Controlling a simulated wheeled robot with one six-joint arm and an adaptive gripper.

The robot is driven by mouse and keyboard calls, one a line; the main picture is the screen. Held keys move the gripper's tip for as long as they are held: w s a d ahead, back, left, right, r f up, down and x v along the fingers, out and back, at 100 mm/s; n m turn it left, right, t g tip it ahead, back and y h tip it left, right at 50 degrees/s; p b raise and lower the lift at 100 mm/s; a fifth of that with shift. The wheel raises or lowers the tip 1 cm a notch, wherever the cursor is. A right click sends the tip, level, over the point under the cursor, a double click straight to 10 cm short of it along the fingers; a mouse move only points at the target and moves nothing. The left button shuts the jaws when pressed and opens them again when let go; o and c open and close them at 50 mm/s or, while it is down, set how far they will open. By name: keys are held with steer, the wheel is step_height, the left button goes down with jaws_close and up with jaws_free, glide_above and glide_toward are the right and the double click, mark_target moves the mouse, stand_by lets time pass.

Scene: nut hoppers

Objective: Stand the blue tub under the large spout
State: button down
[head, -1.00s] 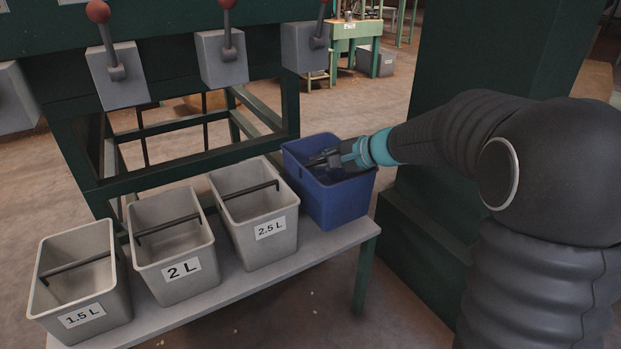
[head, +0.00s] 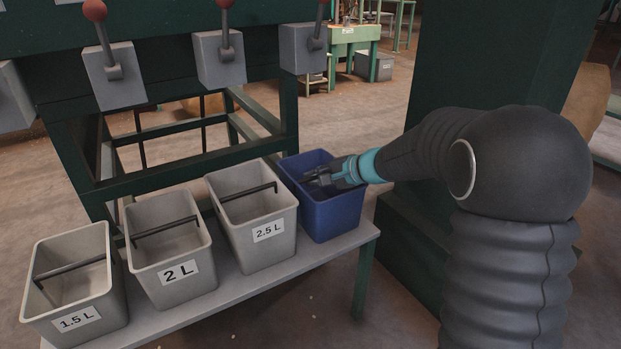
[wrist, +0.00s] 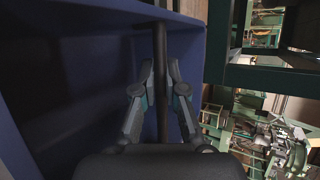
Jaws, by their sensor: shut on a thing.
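The blue tub (head: 338,216) is upright at the right end of the bench, right of the 2.5 L tub; I cannot tell whether its base touches the bench. My gripper (head: 319,178) reaches into its top from the right. In the wrist view, my gripper (wrist: 160,72) is shut on the tub's dark handle bar (wrist: 160,40), with the blue wall (wrist: 80,75) to the left. Grey boxes with red-knobbed levers (head: 219,63) hang above the bench. The large spout cannot be made out.
Grey tubs marked 1.5 L (head: 76,318), 2 L (head: 176,272) and 2.5 L (head: 268,230) stand in a row on the bench (head: 285,268). A dark green pillar (head: 470,60) rises at the right. A green frame (head: 180,134) stands behind the tubs.

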steer(key=c, duration=1.2)
jaws_free()
steer(key=shift+c, duration=0.2)
steer(key=shift+r, duration=0.15)
steer(key=p+v, duration=0.1)
steer(key=v, duration=1.1)
steer(key=s+d+n+h, duration=0.3)
steer(key=s, duration=0.7)
steer(key=s+d+f+n+h, duration=0.1)
steer(key=s+d+n+h, duration=0.2)
steer(key=s, duration=0.8)
steer(key=s+d+n+h, duration=0.2)
steer(key=s+d+h, duration=0.1)
steer(key=s, duration=0.8)
steer(key=shift+d+f+n+g+h, duration=0.3)
steer(key=shift+d+n+h, duration=0.1)
steer(key=shift+h, duration=0.4)
